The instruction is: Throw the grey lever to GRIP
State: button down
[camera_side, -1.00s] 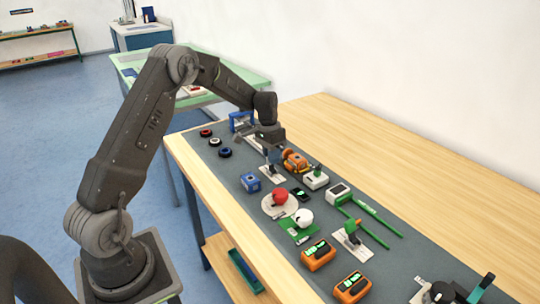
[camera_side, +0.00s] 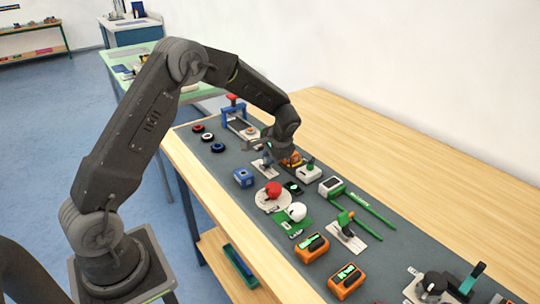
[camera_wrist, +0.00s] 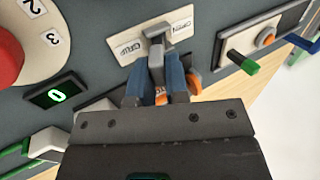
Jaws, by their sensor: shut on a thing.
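The grey lever (camera_wrist: 157,42) stands on a white plate (camera_wrist: 124,50), marked GRIP at the left end and OPEN at the right end in the wrist view. The lever appears between the two marks, and its exact angle is hard to judge. My gripper (camera_wrist: 155,80) has its blue fingers closed around the lever's handle. In the side view my gripper (camera_side: 270,147) is low over the lever plate (camera_side: 260,169), and the fingers are small and partly hidden there.
A red knob (camera_side: 273,189) on a numbered dial and a display (camera_wrist: 56,95) reading 0 are close by. An orange device (camera_side: 291,160) and a green-tipped lever (camera_wrist: 243,62) are beside the plate. A blue gantry frame (camera_side: 228,114) stands behind. The wooden strip (camera_side: 400,150) is clear.

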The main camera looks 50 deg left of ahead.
dwell(0.4)
jog(key=c, duration=1.1)
grip_release()
jog(key=v, duration=1.3)
jog(key=shift+d+r, duration=0.3)
jog(key=s+d+r+t+h, duration=0.1)
jog(key=s+d+r, duration=0.2)
jog(key=s+r, duration=0.3)
jog(key=s+d+r+t+h, duration=0.2)
jog(key=s+d+r, duration=0.15)
jog(key=s, duration=0.45)
jog(key=s+d+t, duration=0.1)
jog(key=s, duration=0.3)
jog(key=s+d+f+h, duration=0.1)
jog(key=s+d, duration=0.1)
jog(key=s, duration=0.3)
jog(key=s+d+f+t+h, duration=0.1)
jog(key=s+d, duration=0.1)
jog(key=s, duration=0.2)
jog(key=shift+s+t, duration=0.3)
jog(key=shift+s, duration=0.1)
